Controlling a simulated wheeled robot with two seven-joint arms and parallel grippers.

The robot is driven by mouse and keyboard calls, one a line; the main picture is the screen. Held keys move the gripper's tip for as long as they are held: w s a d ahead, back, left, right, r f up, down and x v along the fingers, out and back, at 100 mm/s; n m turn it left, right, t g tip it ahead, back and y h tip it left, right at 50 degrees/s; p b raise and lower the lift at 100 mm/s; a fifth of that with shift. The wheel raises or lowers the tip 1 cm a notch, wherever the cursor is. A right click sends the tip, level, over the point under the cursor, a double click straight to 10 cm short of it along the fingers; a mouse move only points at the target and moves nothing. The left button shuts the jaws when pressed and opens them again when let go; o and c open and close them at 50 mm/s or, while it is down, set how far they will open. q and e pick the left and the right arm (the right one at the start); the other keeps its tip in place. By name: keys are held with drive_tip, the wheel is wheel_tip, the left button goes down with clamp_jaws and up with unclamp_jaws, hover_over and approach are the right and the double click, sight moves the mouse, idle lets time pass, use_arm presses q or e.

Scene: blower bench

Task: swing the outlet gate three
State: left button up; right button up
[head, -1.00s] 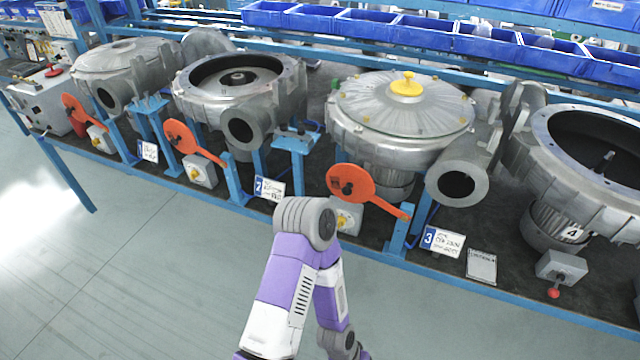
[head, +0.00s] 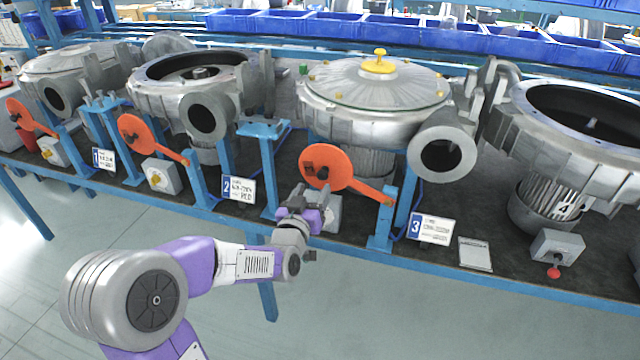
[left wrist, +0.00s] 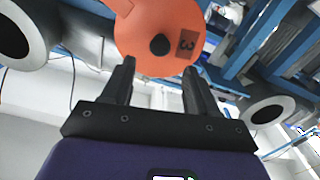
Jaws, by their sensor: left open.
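Outlet gate three is an orange paddle (head: 330,168) with a dark knob on its disc. Its arm runs down right to a blue post beside the "3" label (head: 432,229). The gate's disc hangs clear of the round outlet (head: 441,157) of the blower with the yellow knob. In the left wrist view the orange disc (left wrist: 160,35), marked 3, with its dark knob, lies just beyond the fingertips. My left gripper (head: 301,196) is open, just below the disc in the head view, with nothing between its fingers (left wrist: 158,75). My right gripper is not in view.
Other orange gates (head: 137,133) stand to the left by their blowers. A grey switch box (head: 333,212) sits behind my left gripper. A blue stand (head: 262,130) is to the left of the gate. The floor in front of the bench is clear.

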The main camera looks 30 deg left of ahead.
sight(321, 176)
use_arm(q)
drive_tip(key=x, duration=0.6)
drive_tip(key=shift+w+f, duration=0.1)
drive_tip(key=shift+w, duration=0.2)
clamp_jaws()
